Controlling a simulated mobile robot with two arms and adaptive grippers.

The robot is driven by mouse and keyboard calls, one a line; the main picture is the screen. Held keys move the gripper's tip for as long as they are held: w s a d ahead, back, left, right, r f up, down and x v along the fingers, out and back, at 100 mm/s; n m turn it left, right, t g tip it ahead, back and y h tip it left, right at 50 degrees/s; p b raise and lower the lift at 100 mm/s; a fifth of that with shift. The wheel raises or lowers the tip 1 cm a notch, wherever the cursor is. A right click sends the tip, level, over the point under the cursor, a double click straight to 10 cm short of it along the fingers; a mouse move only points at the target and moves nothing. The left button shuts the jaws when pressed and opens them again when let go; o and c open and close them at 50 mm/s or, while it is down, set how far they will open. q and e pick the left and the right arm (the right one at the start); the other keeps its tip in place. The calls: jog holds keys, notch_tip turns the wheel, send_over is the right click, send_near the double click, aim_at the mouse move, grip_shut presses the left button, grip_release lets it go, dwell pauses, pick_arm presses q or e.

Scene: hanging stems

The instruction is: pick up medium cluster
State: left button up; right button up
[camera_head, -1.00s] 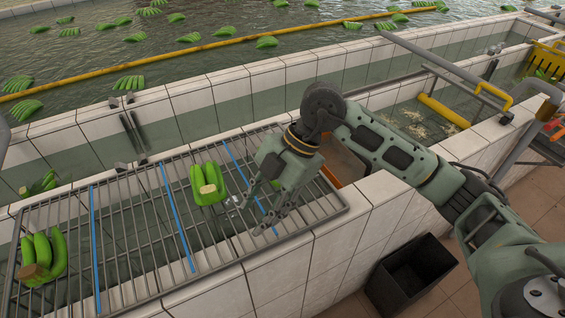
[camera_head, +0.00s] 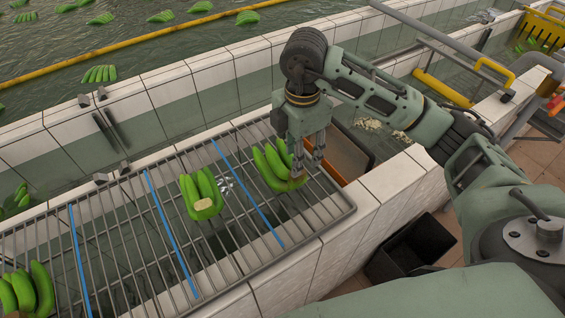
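Three green banana clusters lie on a metal rack (camera_head: 120,235) split by blue bars. One cluster (camera_head: 271,170) is in the right section, one (camera_head: 201,192) is left of it beyond a blue bar, and one (camera_head: 28,291) is at the far left, cut by the picture edge. Which one is medium is not certain by sight. My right gripper (camera_head: 308,168) points down at the right end of the rack, with its fingers apart. One finger is right beside the stem end of the right cluster and partly covers it; contact cannot be told. My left gripper is not in view.
A tiled wall (camera_head: 345,225) borders the rack. A black bin (camera_head: 410,248) stands on the floor at the right. Behind are water channels and a pool with floating bananas and a yellow boom (camera_head: 130,45). An orange-edged tray (camera_head: 349,158) is right of the gripper.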

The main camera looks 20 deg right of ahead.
aim_at(281, 163)
notch_tip(281, 163, down, 4)
jog(key=shift+s+a+r+p, duration=0.1)
jog(key=shift+r+p, duration=0.15)
jog(key=shift+p, duration=0.9)
jog(key=shift+f, duration=0.9)
jog(key=c, duration=0.8)
grip_shut()
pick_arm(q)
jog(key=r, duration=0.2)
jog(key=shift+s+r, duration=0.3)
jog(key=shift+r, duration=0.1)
pick_arm(e)
jog(key=shift+r, duration=0.15)
